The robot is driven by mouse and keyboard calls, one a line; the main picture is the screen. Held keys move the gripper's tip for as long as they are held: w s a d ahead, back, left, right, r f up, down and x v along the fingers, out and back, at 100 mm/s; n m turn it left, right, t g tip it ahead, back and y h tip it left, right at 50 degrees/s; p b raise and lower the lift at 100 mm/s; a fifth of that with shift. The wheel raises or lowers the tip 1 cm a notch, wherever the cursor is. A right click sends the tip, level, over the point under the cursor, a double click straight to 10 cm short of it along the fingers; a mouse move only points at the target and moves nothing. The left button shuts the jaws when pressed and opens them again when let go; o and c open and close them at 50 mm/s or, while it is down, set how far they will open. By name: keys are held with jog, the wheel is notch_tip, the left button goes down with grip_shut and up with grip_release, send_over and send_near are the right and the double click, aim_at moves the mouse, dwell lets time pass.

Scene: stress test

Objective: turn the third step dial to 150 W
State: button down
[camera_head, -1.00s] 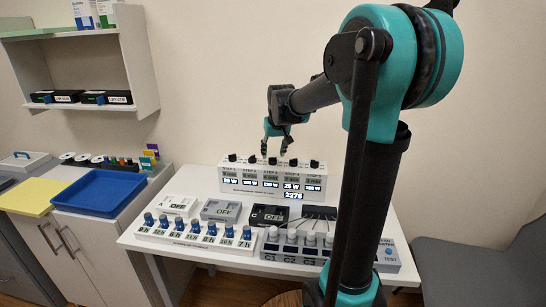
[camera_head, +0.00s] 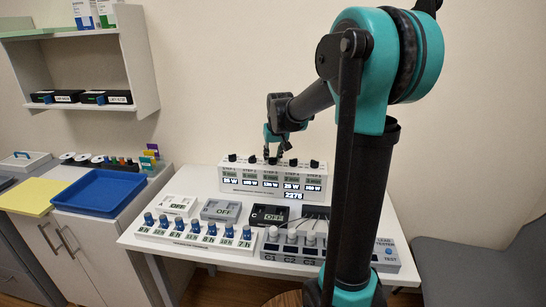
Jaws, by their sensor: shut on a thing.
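The white step control box (camera_head: 238,185) stands at the back of the white table, with a row of black dials along its top and lit displays below them. The third step dial (camera_head: 272,160) is the middle one. My gripper (camera_head: 273,154) points down over it and is shut on it, with a finger on each side partly hiding it. The third display (camera_head: 271,187) shows a watt value too small to read surely. A larger readout (camera_head: 293,195) at the lower right seems to read 2275.
Neighbouring dials (camera_head: 252,159) stand close on both sides. In front are OFF switch boxes (camera_head: 221,210), a strip of blue-topped knobs (camera_head: 195,240) and a grey box (camera_head: 290,251) with pale knobs. A blue tray (camera_head: 100,190) lies left. My arm covers the table's right part.

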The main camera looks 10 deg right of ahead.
jog(key=shift+m, duration=0.4)
jog(key=m+h, duration=0.1)
jog(key=m, duration=0.2)
jog(key=shift+a+m+h, duration=0.15)
jog(key=shift+m+h, duration=0.15)
jog(key=shift+h, duration=0.1)
jog(key=shift+w+m+g+h, duration=0.1)
jog(key=shift+m+g+h, duration=0.25)
jog(key=shift+m, duration=0.8)
jog(key=shift+m+g+h, duration=0.25)
jog(key=shift+m+h, duration=0.1)
jog(key=shift+m, duration=0.8)
jog(key=c, duration=1.2)
grip_release()
jog(key=v, duration=1.2)
jog(key=shift+a, duration=0.15)
